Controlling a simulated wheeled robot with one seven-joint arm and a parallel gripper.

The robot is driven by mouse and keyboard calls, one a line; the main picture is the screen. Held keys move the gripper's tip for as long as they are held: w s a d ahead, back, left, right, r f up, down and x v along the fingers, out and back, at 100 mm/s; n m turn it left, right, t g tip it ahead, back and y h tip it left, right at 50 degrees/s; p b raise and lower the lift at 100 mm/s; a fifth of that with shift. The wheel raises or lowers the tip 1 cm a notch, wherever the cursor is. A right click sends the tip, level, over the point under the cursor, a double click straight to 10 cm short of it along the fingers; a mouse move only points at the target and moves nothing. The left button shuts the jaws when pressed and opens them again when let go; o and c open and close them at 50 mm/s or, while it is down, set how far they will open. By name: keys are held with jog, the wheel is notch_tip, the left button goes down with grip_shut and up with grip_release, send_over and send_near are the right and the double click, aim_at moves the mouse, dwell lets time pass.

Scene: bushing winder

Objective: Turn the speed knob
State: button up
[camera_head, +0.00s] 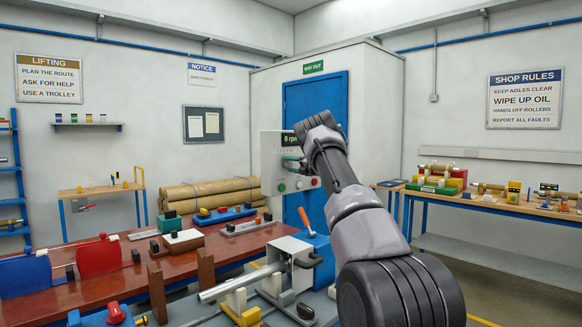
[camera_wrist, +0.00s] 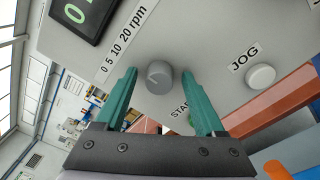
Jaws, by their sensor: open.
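The speed knob (camera_wrist: 159,77) is a small round grey knob on the grey control panel (camera_wrist: 215,40), below a printed scale (camera_wrist: 122,42) reading 0 5 10 20 rpm. My gripper (camera_wrist: 157,75) is open, with one teal finger on each side of the knob. The knob shows between the fingertips; I cannot tell if either finger touches it. In the head view, my gripper (camera_head: 293,159) is at the upper part of the control box (camera_head: 270,158), and the knob is hidden there. The display (camera_head: 289,139) reads 0 rpm.
A white JOG button (camera_wrist: 261,77) is right of the knob. A green button (camera_wrist: 190,118), with a partly covered START label, sits close to the right finger. The winder bench (camera_head: 322,300) is below.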

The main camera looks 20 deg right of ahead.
grip_shut()
jog(key=shift+m, duration=0.3)
jog(key=m, duration=0.5)
jog(key=shift+d, duration=0.1)
jog(key=m, duration=0.6)
jog(key=shift+f+t, duration=0.15)
jog(key=shift+t, duration=0.15)
jog(key=shift+m, duration=0.4)
grip_release()
